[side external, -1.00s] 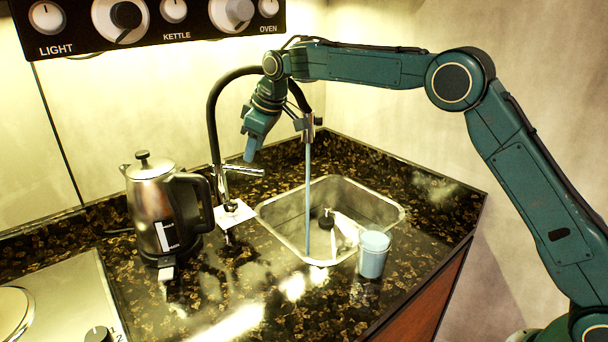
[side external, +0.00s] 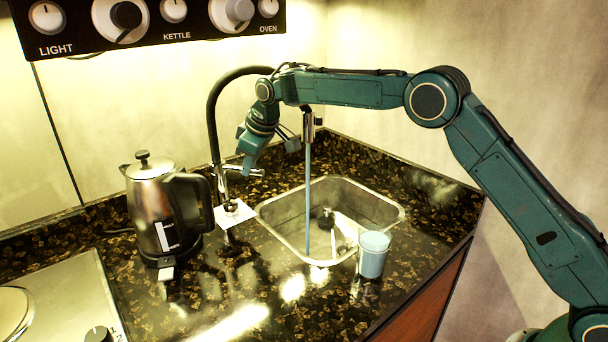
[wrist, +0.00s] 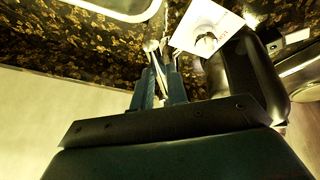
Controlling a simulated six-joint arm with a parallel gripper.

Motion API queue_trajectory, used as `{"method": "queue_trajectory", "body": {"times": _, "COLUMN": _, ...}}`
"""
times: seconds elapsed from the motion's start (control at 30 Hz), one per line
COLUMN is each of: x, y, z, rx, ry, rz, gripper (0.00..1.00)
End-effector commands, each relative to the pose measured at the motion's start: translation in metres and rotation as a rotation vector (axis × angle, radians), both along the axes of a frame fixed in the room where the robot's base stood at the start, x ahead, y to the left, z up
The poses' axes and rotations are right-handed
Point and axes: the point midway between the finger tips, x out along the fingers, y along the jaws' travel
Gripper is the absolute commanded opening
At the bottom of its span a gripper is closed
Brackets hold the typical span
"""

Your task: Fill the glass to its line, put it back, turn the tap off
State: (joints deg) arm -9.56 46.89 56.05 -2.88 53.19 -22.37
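The glass (side external: 373,255) stands upright on the counter at the sink's front right corner. It looks pale blue almost to its rim; I cannot make out its line. A blue stream (side external: 308,200) runs from the tap's spout (side external: 308,125) into the sink (side external: 270,222). The tap's lever (side external: 250,171) sticks out to the right near the base of the black hose. My gripper (side external: 248,168) points down at the lever, touching or very close to it. In the wrist view, my gripper's fingers (wrist: 160,78) are close together below the metal lever end (wrist: 151,46); whether they are shut is unclear.
A steel kettle (side external: 150,205) with a black handle stands left of the tap. A white square (side external: 233,214) lies at the tap's base. A dark-topped bottle (side external: 327,217) and a white item are in the sink. A hob (side external: 70,290) is at front left.

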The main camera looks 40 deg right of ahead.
Motion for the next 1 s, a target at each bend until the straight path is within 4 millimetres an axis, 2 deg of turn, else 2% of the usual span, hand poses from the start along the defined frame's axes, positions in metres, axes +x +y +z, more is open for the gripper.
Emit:
{"method": "queue_trajectory", "body": {"times": 0.27, "x": 0.0, "y": -0.001, "z": 0.0, "rx": 0.001, "ry": 0.0, "rz": 0.004, "gripper": 0.0}}
{"method": "queue_trajectory", "body": {"times": 0.63, "x": 0.008, "y": -0.011, "z": 0.0, "rx": 0.001, "ry": -0.002, "rz": 0.128, "gripper": 0.0}}
{"method": "queue_trajectory", "body": {"times": 0.93, "x": 0.008, "y": -0.01, "z": 0.001, "rx": 0.0, "ry": -0.002, "rz": 0.141, "gripper": 0.0}}
{"method": "queue_trajectory", "body": {"times": 0.97, "x": 0.008, "y": -0.01, "z": 0.001, "rx": 0.0, "ry": -0.002, "rz": 0.14, "gripper": 0.17}}
{"method": "queue_trajectory", "body": {"times": 1.0, "x": 0.008, "y": -0.01, "z": 0.001, "rx": 0.0, "ry": -0.002, "rz": 0.14, "gripper": 0.25}}
